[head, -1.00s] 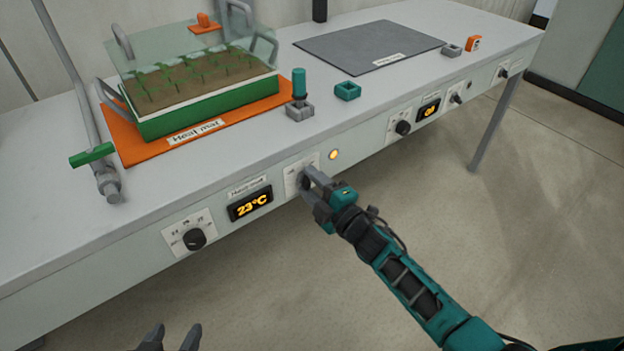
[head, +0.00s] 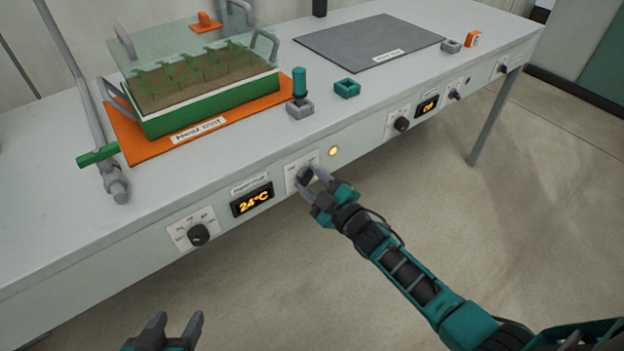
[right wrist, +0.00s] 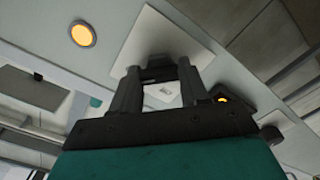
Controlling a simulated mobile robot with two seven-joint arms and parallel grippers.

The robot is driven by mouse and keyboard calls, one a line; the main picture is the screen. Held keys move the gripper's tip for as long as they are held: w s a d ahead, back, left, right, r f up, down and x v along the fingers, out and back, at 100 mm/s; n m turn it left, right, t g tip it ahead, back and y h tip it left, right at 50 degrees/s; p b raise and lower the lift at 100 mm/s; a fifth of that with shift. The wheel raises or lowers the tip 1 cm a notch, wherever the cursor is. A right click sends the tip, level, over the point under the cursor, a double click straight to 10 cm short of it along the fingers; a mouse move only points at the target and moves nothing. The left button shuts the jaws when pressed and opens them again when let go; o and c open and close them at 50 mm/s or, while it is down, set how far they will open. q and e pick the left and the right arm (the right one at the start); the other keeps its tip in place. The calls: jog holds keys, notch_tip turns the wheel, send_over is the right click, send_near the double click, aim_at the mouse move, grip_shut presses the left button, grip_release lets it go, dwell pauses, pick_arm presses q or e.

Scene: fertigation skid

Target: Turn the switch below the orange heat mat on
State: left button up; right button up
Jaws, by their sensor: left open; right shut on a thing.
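The orange heat mat (head: 152,153) lies on the bench under a green seedling tray (head: 215,108). On the bench front below it, a pale switch plate (head: 293,184) sits between the display (head: 252,200) and a lit amber lamp (head: 333,151). My right gripper (head: 307,178) is shut on the dark switch knob (head: 304,174), which its fingers partly hide. My left gripper (head: 178,326) is open and empty at the bottom, away from the bench.
A dial (head: 198,235) is left of the display, which reads 24°C. A grey mat (head: 345,45) lies farther right, with another dial (head: 401,124) and display (head: 428,105) below it. A pipe with a green handle (head: 97,156) stands at the left. The floor in front is clear.

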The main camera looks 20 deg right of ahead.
jog(key=o, duration=1.1)
jog(key=shift+c, duration=0.2)
jog(key=p+v, duration=0.2)
jog(key=v, duration=1.1)
